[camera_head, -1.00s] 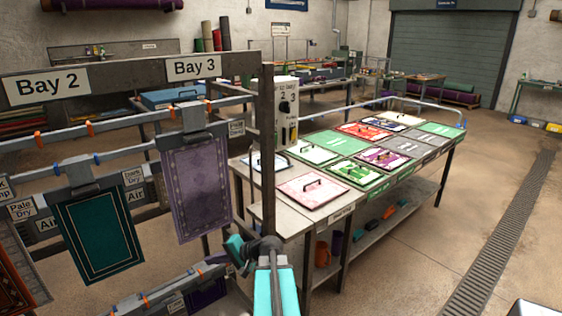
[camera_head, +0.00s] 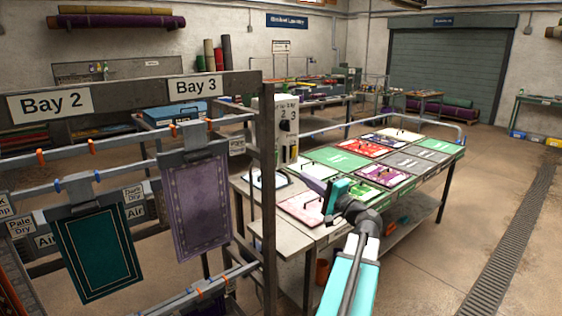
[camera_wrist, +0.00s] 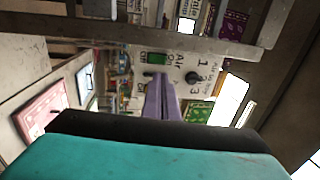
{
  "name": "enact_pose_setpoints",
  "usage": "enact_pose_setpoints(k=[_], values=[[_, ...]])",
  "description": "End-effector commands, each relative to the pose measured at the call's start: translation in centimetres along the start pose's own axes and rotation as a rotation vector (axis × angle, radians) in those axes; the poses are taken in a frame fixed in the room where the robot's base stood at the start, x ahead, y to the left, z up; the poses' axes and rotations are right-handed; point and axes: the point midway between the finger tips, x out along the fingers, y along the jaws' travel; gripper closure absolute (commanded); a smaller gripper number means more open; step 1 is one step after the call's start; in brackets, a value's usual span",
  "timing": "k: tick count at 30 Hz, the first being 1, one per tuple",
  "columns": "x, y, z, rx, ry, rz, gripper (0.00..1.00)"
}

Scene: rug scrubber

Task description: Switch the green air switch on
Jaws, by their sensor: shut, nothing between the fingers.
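In the wrist view, the box's panel (camera_wrist: 176,68) appears turned sideways, with a green patch (camera_wrist: 157,58) beside the Air On and Off lettering. A small switch lever (camera_wrist: 152,74) seems to sit near it; its position is unclear. My gripper (camera_head: 309,182) is shut and empty, right of and below the box. Its purple fingers (camera_wrist: 161,95) point toward the panel and cover part of it. I cannot tell whether they touch it.
The rack's upright post (camera_head: 266,200) and rails stand left of my gripper. A table (camera_head: 325,232) with several handled panels lies behind and right of it. Rugs hang in Bay 2 (camera_head: 98,252) and Bay 3 (camera_head: 196,205). The floor at right is open.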

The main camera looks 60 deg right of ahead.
Motion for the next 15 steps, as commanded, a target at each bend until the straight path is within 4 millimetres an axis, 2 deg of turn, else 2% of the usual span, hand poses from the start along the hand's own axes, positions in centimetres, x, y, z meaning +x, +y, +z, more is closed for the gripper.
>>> enact_pose_setpoints(k=[15], values=[[0.06,-0.43,-0.3,-0.001,0.005,-0.006,1.0]])
